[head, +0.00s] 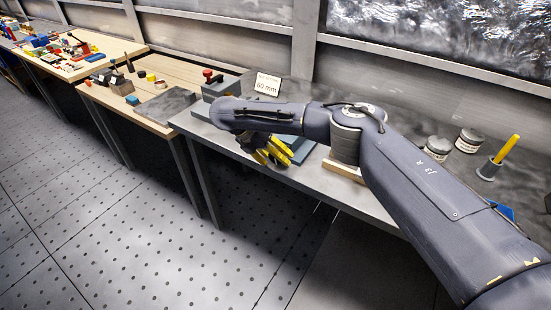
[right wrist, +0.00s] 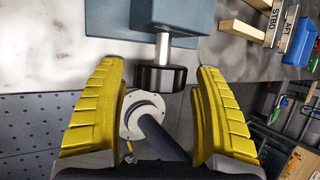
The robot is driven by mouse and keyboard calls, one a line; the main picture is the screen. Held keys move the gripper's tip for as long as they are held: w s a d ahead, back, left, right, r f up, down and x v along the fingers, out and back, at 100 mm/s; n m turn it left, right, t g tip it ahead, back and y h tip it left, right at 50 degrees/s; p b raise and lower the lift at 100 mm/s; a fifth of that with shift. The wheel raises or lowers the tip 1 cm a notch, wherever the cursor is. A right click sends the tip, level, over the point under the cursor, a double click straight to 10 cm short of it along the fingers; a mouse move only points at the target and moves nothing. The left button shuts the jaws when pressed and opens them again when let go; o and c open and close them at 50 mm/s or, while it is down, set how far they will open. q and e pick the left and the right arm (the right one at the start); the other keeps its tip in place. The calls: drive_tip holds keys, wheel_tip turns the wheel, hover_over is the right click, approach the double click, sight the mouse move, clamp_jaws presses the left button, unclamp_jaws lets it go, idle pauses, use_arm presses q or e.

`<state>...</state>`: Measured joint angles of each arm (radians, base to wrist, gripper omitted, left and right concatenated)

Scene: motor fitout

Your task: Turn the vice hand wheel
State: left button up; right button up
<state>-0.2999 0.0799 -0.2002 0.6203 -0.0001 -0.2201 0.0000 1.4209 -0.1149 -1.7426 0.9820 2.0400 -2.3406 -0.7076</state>
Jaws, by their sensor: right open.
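The vice (right wrist: 172,15) is a blue-grey block at the top of the right wrist view. A short bright shaft (right wrist: 163,48) runs from it to the black hand wheel (right wrist: 163,77). My right gripper (right wrist: 159,68) is open, with one yellow finger on each side of the wheel in the picture. Gaps show on both sides and neither finger appears to touch it; the depth is hard to tell. In the head view my right gripper (head: 265,150) is at the bench's front edge. My arm hides most of the vice there, and the wheel is not visible. My left gripper is not in view.
A "60 mm" sign (head: 267,84) stands on the grey bench (head: 200,128) behind my arm. Two jars (head: 437,148) and a cup with a yellow item (head: 489,170) stand at the right. A wooden bench (head: 115,100) is at the left. The floor in front is clear.

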drive_tip(key=v, duration=1.2)
idle(0.3)
